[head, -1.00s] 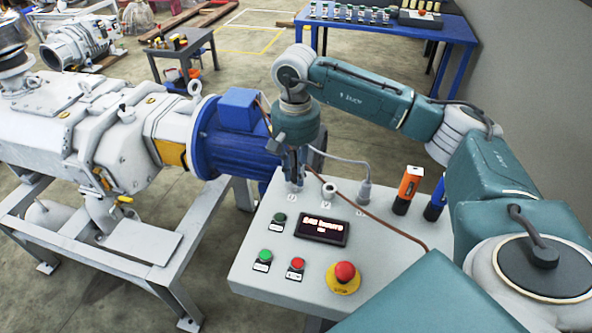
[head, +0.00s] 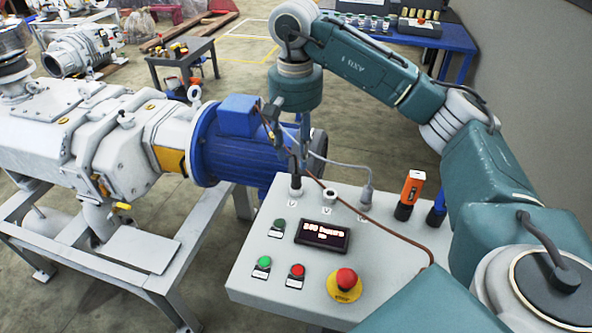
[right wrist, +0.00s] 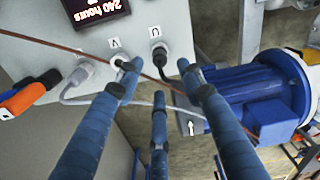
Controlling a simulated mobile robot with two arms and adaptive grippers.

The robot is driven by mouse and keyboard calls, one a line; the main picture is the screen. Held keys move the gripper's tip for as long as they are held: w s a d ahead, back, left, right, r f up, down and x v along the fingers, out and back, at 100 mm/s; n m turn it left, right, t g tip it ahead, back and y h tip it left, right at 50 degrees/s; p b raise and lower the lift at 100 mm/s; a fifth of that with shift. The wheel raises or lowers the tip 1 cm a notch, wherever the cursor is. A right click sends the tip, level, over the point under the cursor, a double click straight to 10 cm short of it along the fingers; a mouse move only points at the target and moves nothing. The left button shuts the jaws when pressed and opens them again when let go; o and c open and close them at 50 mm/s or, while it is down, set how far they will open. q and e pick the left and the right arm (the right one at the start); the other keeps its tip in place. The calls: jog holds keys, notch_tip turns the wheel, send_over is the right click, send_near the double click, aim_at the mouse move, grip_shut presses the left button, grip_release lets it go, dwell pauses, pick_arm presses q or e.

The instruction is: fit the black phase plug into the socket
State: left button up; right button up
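The black phase plug (head: 295,185) stands upright at the leftmost socket of the grey control box, its lower end at the white socket ring. In the right wrist view the black plug (right wrist: 161,57) shows at the white ring, beyond the fingertips. How deep it sits cannot be told. My right gripper (head: 298,150) hangs just above the plug, pointing down. Its three blue fingers (right wrist: 163,80) are spread apart and close on nothing. The middle socket (head: 328,194) is empty. A grey plug (head: 366,196) stands in the right socket. My left gripper is out of view.
The control box (head: 255,225) carries a display (head: 322,235), buttons, a red emergency stop (head: 345,279) and an orange-and-black tool (head: 410,195). A brown cable (head: 385,235) crosses its top. The blue motor (head: 240,150) stands close behind on the left.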

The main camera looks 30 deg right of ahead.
aim_at(296, 174)
notch_tip(296, 174, up, 4)
jog(key=shift+f, duration=0.15)
dwell(0.5)
